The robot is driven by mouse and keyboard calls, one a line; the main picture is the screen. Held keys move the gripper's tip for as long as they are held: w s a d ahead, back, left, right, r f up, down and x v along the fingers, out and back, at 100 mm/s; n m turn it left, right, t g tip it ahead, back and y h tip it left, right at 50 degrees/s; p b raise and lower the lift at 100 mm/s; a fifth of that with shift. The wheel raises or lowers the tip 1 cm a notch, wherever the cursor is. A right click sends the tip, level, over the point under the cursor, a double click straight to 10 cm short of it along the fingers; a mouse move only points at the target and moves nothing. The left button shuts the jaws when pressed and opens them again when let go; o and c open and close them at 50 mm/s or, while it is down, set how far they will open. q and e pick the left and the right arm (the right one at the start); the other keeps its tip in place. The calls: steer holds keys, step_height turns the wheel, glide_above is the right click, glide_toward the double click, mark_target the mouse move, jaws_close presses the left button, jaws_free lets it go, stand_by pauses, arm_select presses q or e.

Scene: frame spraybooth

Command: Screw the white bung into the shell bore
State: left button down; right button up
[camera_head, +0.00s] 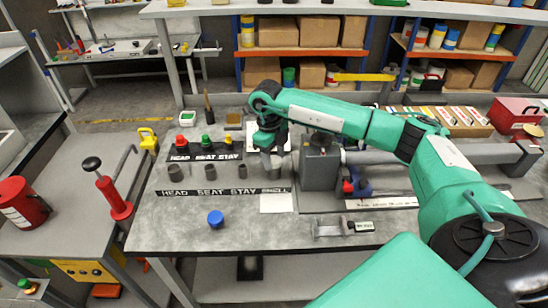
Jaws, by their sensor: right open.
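My right gripper (270,150) points down at the far middle of the bench, open, directly over or around a grey cylinder (272,172) behind the SHELL end of the label strip. That cylinder is likely the shell, but its bore is hidden by the gripper. I cannot make out the white bung; it may be hidden at the fingers. My left gripper is out of view.
Several grey sockets (210,173) stand along the front label strip (220,191). A blue round piece (215,218) and a white sheet (275,203) lie in front. A grey block fixture (319,165) stands close right of the gripper. The bench's front left is mostly clear.

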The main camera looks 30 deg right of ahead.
steer(key=c, duration=0.9)
steer(key=m, duration=0.4)
steer(key=shift+m+y+p, duration=0.3)
steer(key=shift+p, duration=0.05)
steer(key=m+p, duration=0.1)
steer(key=m, duration=0.1)
steer(key=shift+m, duration=0.4)
steer(key=shift+m+y, duration=0.3)
steer(key=shift+m, duration=0.6)
